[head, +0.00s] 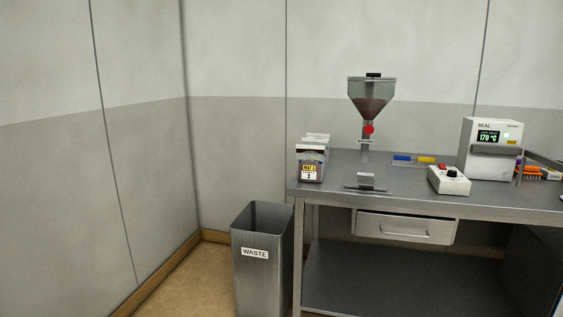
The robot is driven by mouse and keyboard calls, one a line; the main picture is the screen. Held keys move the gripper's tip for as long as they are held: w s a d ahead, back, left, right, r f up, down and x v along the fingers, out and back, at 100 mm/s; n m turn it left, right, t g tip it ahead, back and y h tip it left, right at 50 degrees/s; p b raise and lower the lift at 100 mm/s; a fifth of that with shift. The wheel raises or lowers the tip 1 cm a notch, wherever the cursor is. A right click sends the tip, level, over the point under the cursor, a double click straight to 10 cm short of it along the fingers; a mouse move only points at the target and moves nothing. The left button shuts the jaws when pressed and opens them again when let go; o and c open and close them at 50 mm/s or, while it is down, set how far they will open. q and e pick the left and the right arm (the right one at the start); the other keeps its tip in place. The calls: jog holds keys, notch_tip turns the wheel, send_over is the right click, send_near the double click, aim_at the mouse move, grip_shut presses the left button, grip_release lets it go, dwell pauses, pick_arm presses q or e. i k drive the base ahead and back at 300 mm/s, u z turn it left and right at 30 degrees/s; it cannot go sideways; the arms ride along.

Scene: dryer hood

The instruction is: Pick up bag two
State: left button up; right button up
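A small bag (311,167) stands on the left end of the steel table. It has dark reddish contents and a yellow and white label that appears to carry a 2. More pale bag tops or packets (316,140) show close behind it, and their lower parts are hidden. Neither of my grippers is in view.
A hopper (371,97) on a stand is right of the bag on the steel table (420,200). A control box (449,181) and a sealer reading 170 °C (489,150) stand farther right. A waste bin (255,285) is on the floor left of the table.

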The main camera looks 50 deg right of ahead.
aim_at(310, 158)
jog(key=z, duration=0.3)
jog(key=i, duration=2.1)
jog(key=z, duration=1.85)
jog(key=i, duration=0.9)
jog(key=z, duration=1)
